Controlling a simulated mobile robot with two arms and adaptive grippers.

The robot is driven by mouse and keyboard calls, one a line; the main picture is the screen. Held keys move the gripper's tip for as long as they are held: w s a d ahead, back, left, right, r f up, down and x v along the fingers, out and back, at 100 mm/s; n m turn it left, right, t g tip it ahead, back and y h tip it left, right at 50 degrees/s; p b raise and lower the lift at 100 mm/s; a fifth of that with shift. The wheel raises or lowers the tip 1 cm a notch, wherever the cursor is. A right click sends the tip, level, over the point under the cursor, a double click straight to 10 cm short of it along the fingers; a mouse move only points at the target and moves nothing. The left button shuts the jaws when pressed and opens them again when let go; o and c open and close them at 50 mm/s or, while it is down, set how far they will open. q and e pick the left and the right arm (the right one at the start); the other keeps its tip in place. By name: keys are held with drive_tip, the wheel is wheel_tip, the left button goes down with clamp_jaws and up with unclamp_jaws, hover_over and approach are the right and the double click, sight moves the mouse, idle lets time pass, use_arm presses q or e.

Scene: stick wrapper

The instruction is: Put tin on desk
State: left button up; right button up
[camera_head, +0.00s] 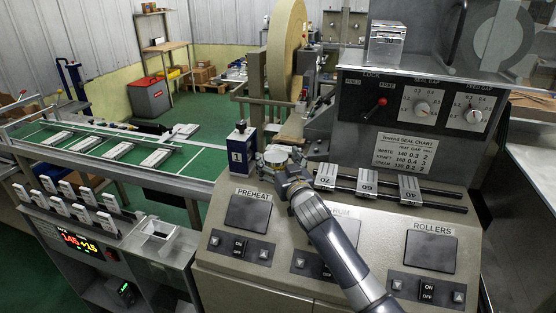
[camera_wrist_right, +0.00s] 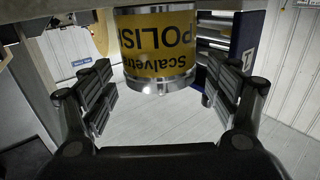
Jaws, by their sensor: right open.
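The tin (camera_wrist_right: 158,48) has a yellow label with dark lettering reading POLISH, upside down in the right wrist view, and bright metal rims. In the head view its round top (camera_head: 276,154) shows at the back edge of the console. My right gripper (camera_wrist_right: 160,88) is open, with one finger on each side of the tin and visible gaps between. It also shows in the head view (camera_head: 281,165), reaching the tin from the front. My left gripper is not in view.
A blue container marked 1 (camera_head: 241,152) stands close left of the tin. Numbered blocks on rails (camera_head: 363,185) lie to its right. A control panel (camera_head: 420,105) rises behind them. A large tan roll (camera_head: 286,50) stands behind. Green floor (camera_head: 215,115) is open further back.

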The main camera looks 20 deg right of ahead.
drive_tip(key=shift+r, duration=0.15)
drive_tip(key=shift+s, duration=0.2)
drive_tip(key=s+b, duration=0.2)
drive_tip(key=s, duration=0.9)
drive_tip(key=shift+s+d, duration=0.25)
drive_tip(key=shift+s, duration=0.05)
